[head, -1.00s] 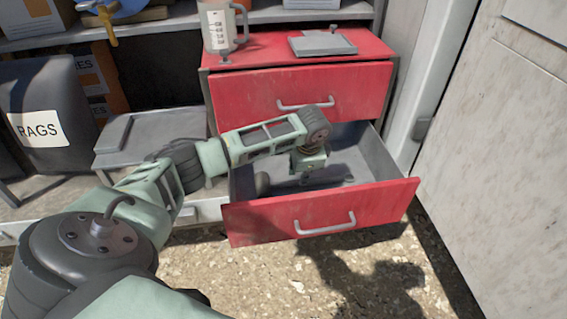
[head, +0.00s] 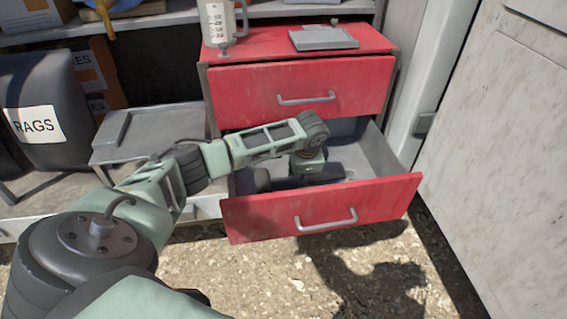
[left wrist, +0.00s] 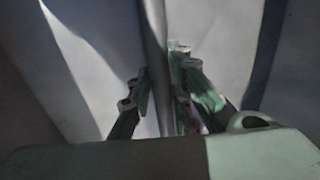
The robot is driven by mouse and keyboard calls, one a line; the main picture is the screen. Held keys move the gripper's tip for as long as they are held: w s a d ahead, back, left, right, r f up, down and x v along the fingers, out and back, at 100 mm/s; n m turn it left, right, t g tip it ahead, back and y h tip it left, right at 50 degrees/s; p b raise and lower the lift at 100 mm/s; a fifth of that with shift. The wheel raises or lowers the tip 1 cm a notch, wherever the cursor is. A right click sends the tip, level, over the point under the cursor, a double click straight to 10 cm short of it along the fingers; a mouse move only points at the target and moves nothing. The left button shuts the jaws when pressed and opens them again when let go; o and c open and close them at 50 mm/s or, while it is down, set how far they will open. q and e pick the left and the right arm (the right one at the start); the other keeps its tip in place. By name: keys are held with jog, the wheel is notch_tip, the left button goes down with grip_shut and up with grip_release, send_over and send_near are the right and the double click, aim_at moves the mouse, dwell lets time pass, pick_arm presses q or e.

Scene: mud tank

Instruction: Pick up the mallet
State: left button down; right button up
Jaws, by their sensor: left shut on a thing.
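My left gripper (head: 308,172) is down inside the open lower drawer (head: 322,214). In the left wrist view its two fingers (left wrist: 163,95) are shut on a thin grey shaft, which I take to be the mallet's handle (left wrist: 156,40). The shaft runs up the picture between the fingertips, over the drawer floor. In the head view, a dark rounded shape in the drawer, left of the gripper, may be the mallet's head; my arm and the drawer front partly hide it. My right gripper is in neither view.
The red upper drawer (head: 305,92) is closed above. A measuring jug (head: 218,25) and a grey flat tray (head: 323,38) stand on the red cabinet top. A bin marked RAGS (head: 45,105) is at left, and a pale panel (head: 505,140) stands close at right.

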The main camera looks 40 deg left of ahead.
pick_arm(q)
jog(key=shift+r, duration=0.1)
